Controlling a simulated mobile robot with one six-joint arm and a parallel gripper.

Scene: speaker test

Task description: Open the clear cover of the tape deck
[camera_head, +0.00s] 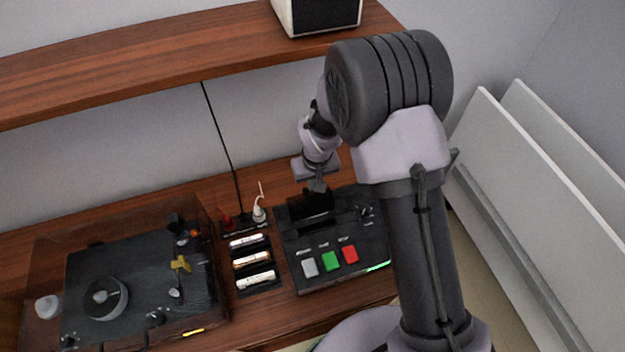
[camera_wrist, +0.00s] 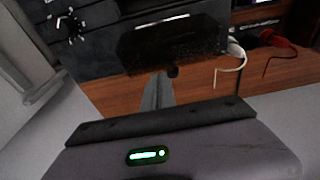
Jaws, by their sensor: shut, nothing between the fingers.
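The tape deck (camera_head: 305,272) is a black box on the wooden table, with grey, green and red buttons on its front part. Its cover (camera_head: 310,204) is a dark, see-through panel at the back of the deck. The cover also shows at the top of the wrist view (camera_wrist: 178,50). I cannot tell exactly how far it is tilted. My gripper (camera_head: 317,187) is shut and empty, pointing down at the back edge of the deck. In the wrist view its fingertips (camera_wrist: 161,78) are close to the cover's edge; contact is unclear.
A turntable (camera_head: 130,285) under a clear lid stands at the left. Several batteries (camera_head: 252,262) lie in a black holder beside the deck. A white plug (camera_head: 259,212) and a red one (camera_wrist: 277,39) are behind it. A shelf (camera_head: 180,50) with a speaker (camera_head: 318,14) hangs above.

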